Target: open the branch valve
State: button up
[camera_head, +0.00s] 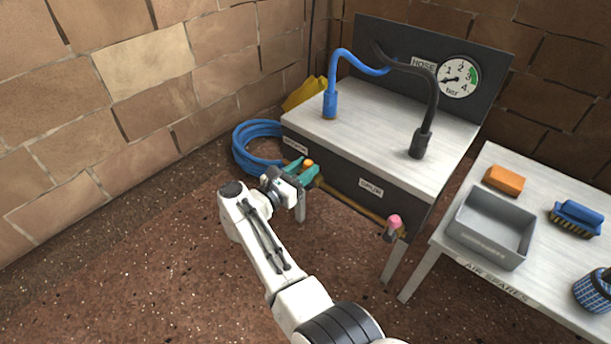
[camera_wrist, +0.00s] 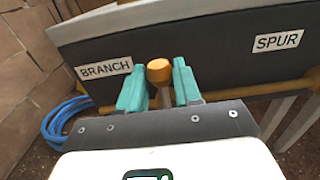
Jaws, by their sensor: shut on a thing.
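The branch valve (camera_wrist: 159,71) has an orange knob and stands under the BRANCH label (camera_wrist: 104,68) on the dark front of the bench. It also shows in the head view (camera_head: 308,163) as a small orange top. My gripper (camera_wrist: 160,88) has teal fingers, one on each side of the valve, and is shut on it. In the head view my gripper (camera_head: 301,171) reaches the bench front at its left end. The fingers hide part of the valve's stem. The SPUR label (camera_wrist: 279,40) is to the right, and a pink-capped valve (camera_head: 394,222) stands below it.
A blue hose and a black hose (camera_head: 430,110) rise from the bench top (camera_head: 380,125) near a gauge (camera_head: 458,77). A coiled blue hose (camera_head: 256,145) lies left of the bench. A side table with a grey bin (camera_head: 470,243) stands right. The floor at left is clear.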

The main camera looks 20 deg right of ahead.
jog(key=s+m, duration=0.1)
jog(key=d+m, duration=0.1)
jog(key=m, duration=0.1)
jog(key=shift+s+f, duration=0.2)
jog(key=shift+s, duration=0.2)
jog(key=shift+s+d+f+m, duration=0.25)
jog(key=shift+s+m, duration=0.15)
jog(key=shift+m, duration=0.4)
jog(key=shift+s+d+f+m, duration=0.2)
jog(key=shift+s+m, duration=0.2)
jog(key=shift+m, duration=0.4)
jog(key=shift+s+d+f+m, duration=0.2)
jog(key=shift+s+f+m, duration=0.15)
jog(key=shift+m, duration=0.4)
jog(key=shift+s+d+f+m, duration=0.2)
jog(key=shift+s+m, duration=0.1)
jog(key=shift+m, duration=0.45)
